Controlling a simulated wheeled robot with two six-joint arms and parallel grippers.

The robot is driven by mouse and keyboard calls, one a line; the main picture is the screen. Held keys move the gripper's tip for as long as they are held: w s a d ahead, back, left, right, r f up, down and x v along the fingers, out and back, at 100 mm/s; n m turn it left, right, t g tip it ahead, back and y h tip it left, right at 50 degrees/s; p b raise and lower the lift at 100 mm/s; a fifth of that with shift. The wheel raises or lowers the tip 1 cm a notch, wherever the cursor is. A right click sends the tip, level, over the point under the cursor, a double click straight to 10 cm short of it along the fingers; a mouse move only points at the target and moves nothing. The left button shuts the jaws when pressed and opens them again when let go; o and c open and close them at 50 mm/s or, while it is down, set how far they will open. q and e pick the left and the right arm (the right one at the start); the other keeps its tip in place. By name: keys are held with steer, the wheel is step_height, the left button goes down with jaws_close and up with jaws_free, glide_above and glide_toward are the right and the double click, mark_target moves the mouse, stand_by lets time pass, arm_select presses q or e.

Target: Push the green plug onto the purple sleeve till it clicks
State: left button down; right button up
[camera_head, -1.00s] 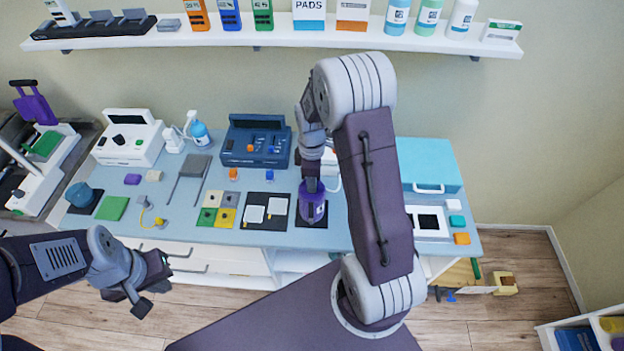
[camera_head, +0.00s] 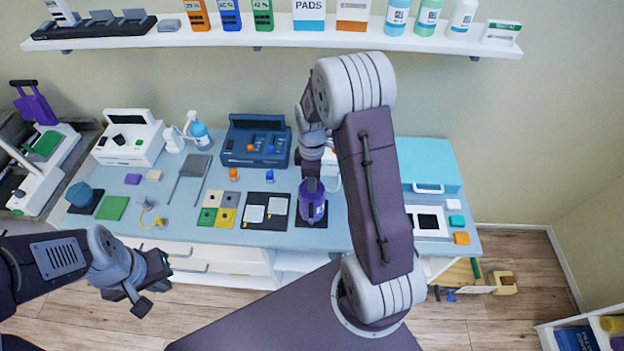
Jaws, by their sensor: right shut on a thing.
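A purple bottle-like piece (camera_head: 314,206) with a pale label stands upright on a black mat in the middle of the bench. My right gripper (camera_head: 311,184) comes down on its top and is shut on it; the fingertips are partly hidden by my arm. No green plug can be made out with certainty. A flat green square (camera_head: 112,208) lies at the front left. My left gripper (camera_head: 150,296) is open and empty in front of the bench.
A blue console (camera_head: 254,146) stands at the back, with a white device (camera_head: 128,140) to its left. Coloured tiles (camera_head: 209,217) and a black mat with two white cards (camera_head: 254,222) lie left of the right gripper. A wall shelf (camera_head: 270,38) runs above.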

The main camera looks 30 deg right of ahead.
stand_by(0.4)
steer(key=o, duration=1.1)
steer(key=shift+c, duration=0.2)
steer(key=shift+r, duration=0.1)
step_height(320, 180, up, 7)
steer(key=p, duration=0.6)
